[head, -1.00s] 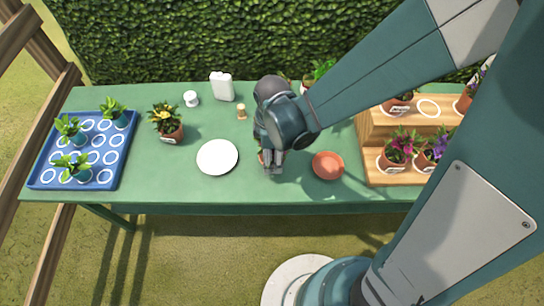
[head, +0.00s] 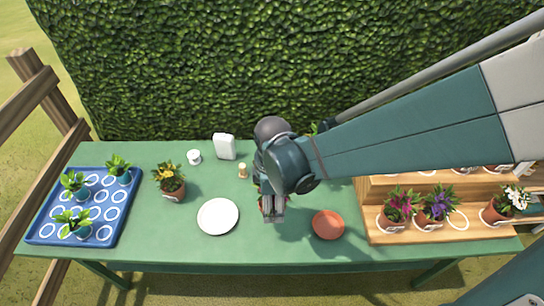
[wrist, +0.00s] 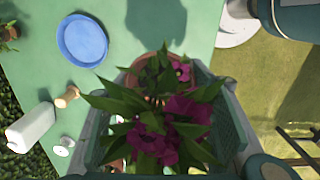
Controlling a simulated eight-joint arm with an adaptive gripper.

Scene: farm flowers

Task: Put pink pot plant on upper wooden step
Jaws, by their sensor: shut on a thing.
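My gripper (head: 272,212) is shut on a terracotta pot (head: 262,203), right of the white plate in the head view. The wrist view shows the pot (wrist: 148,72) between the fingers, with green leaves and dark pink flowers (wrist: 165,130). In the head view my arm hides most of this plant. The wooden steps (head: 385,236) stand at the right end of the table. My arm covers much of the upper step (head: 380,188), and pot bases with white labels show along it. The lower step bears a magenta-flowered plant (head: 399,206), a purple one (head: 437,206) and a white one (head: 507,204).
An orange saucer (head: 328,224) lies between my gripper and the steps. The white plate (head: 218,216), a yellow-flowered pot plant (head: 170,182) and a blue tray (head: 50,232) with several seedlings are to the left. A hedge stands behind the table (head: 200,250).

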